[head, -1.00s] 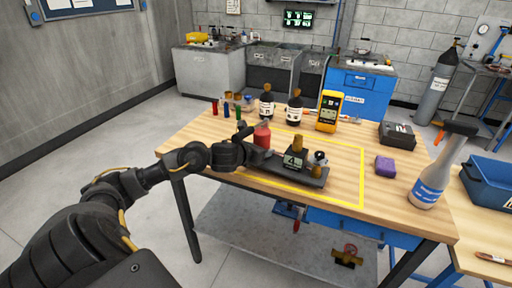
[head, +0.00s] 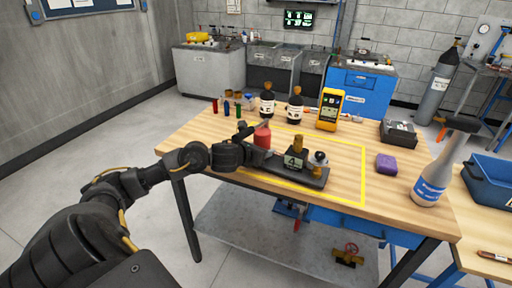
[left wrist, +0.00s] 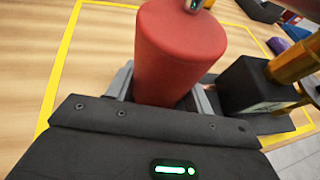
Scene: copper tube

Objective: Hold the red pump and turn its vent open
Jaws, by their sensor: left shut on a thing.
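The red pump (head: 262,138) stands upright at the left end of a dark base (head: 305,178) on the wooden table. My left gripper (head: 250,147) is shut on the pump from its left side. In the left wrist view the red cylinder (left wrist: 180,50) sits between the fingers, with a bit of metal on its top. A black block with a brass fitting (head: 297,143) and a round knob-like part (head: 319,158) stand on the same base to the right. I cannot tell which part is the vent. My right gripper is not in view.
A yellow outline (head: 364,185) marks the table around the base. Behind stand dark bottles (head: 295,108), a yellow meter (head: 329,108) and small coloured items (head: 226,107). The table's front right is clear.

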